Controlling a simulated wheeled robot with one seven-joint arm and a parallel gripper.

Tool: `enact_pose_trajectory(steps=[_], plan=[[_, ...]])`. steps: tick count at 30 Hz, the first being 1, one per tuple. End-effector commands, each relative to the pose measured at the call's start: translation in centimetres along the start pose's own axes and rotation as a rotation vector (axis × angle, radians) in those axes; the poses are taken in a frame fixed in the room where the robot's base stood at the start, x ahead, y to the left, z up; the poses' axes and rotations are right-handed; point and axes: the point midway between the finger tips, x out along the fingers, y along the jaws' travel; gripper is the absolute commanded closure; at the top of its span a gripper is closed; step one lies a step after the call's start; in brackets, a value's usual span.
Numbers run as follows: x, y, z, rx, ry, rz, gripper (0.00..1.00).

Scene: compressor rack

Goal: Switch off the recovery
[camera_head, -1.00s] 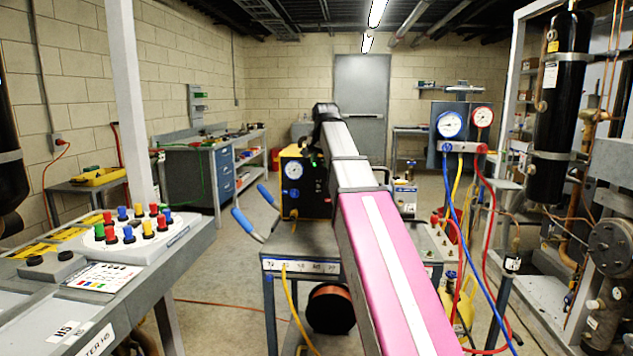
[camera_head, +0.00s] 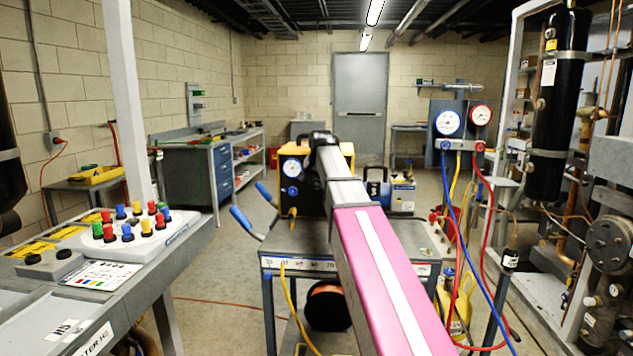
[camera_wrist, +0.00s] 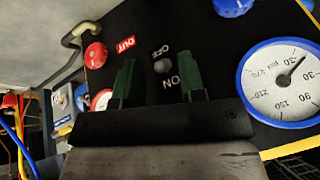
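The recovery unit (camera_head: 289,205) is a yellow-edged box with a black front, standing on the cart in the middle of the head view. In the wrist view its black panel (camera_wrist: 215,65) fills the picture, appearing upside down. A small silver toggle switch (camera_wrist: 162,65) sits between the OFF and ON labels; I cannot tell which way its lever is thrown. My gripper (camera_wrist: 158,80) is open, with one green fingertip on each side of the switch in the picture. Nothing is visibly held. In the head view my arm hides part of the unit, and the fingertips cannot be made out.
Near the switch are a blue-rimmed gauge (camera_wrist: 285,83), a red knob (camera_wrist: 96,55) by the OUT label, and a blue knob (camera_wrist: 232,5). The cart (camera_head: 290,258) carries the unit. A gauge manifold with hoses (camera_head: 462,120) stands right; a control bench (camera_head: 110,245) stands left.

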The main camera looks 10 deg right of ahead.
Motion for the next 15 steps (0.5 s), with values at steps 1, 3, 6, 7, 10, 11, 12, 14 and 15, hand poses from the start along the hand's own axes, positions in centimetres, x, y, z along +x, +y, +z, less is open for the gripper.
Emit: enact_pose_trajectory(steps=[1,3,6,7,10,11,12,14,15], plan=[[0.0,0.0,-0.01,0.0,0.0,0.0,0.63],[-0.01,0.0,0.0,0.0,0.0,0.0,0.63],[-0.02,0.0,-0.01,0.0,0.0,0.0,0.79],[-0.02,0.0,-0.01,0.0,0.0,0.0,0.89],[-0.03,-0.01,-0.01,0.0,0.0,0.0,1.0],[-0.03,-0.01,-0.01,0.0,0.0,0.0,1.0],[-0.03,-0.01,-0.01,0.0,0.0,0.0,1.0],[-0.03,-0.01,0.01,0.0,0.001,-0.001,1.0],[-0.03,0.0,0.03,0.0,0.004,-0.002,1.0]])
